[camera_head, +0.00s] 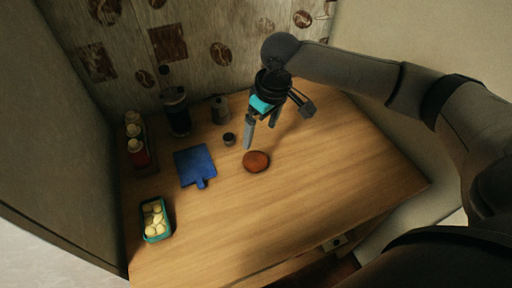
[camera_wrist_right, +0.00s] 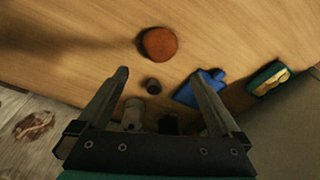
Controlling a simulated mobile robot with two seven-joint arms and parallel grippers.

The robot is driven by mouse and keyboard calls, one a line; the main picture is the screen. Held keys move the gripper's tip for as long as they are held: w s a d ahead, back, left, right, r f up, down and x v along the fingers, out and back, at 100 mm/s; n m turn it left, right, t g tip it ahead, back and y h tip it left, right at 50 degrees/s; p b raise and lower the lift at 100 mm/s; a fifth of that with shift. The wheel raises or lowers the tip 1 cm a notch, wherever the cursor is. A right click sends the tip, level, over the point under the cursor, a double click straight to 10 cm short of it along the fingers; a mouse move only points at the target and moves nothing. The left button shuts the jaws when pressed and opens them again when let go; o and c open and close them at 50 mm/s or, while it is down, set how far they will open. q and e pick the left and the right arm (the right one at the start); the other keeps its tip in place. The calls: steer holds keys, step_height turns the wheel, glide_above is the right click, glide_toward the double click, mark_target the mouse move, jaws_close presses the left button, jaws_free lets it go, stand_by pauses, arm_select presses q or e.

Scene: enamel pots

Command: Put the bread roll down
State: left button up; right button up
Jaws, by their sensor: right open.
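The bread roll (camera_head: 256,161) is a round reddish-brown bun lying on the wooden table (camera_head: 300,190), right of the blue board. It also shows in the right wrist view (camera_wrist_right: 158,43), apart from the fingers and beyond their tips. My right gripper (camera_head: 261,134) is open and empty, above the table and a little behind the roll in the head view. Its two fingers (camera_wrist_right: 162,75) stand wide apart in the wrist view. My left gripper is not in view.
A blue board (camera_head: 195,166) lies left of the roll. A small dark cup (camera_head: 229,139), a grey canister (camera_head: 219,109) and a dark grinder-like item (camera_head: 176,112) stand behind. A bottle rack (camera_head: 139,144) and an egg tray (camera_head: 155,219) are at left. The front right table is clear.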

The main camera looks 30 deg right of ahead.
step_height(320, 180, up, 2)
steer(key=s+d+n+t+y+p, duration=0.1)
steer(key=s+d+n+y+p, duration=0.15)
steer(key=p, duration=0.45)
steer(key=n+b, duration=0.2)
glide_above(257, 158)
steer(key=s+d, duration=0.1)
steer(key=shift+m+t, duration=0.25)
steer(key=shift+t, duration=0.15)
step_height(257, 158, down, 9)
steer(key=shift+d, duration=0.15)
steer(key=shift+s+b+x, duration=0.15)
steer(key=shift+b+x, duration=0.1)
steer(key=shift+x, duration=1.05)
steer(key=shift+s+b+x, duration=0.15)
steer(key=shift+b+x, duration=0.1)
steer(key=shift+x, duration=1.1)
steer(key=shift+d+f, duration=0.15)
steer(key=shift+d, duration=0.05)
steer(key=c, duration=1.2)
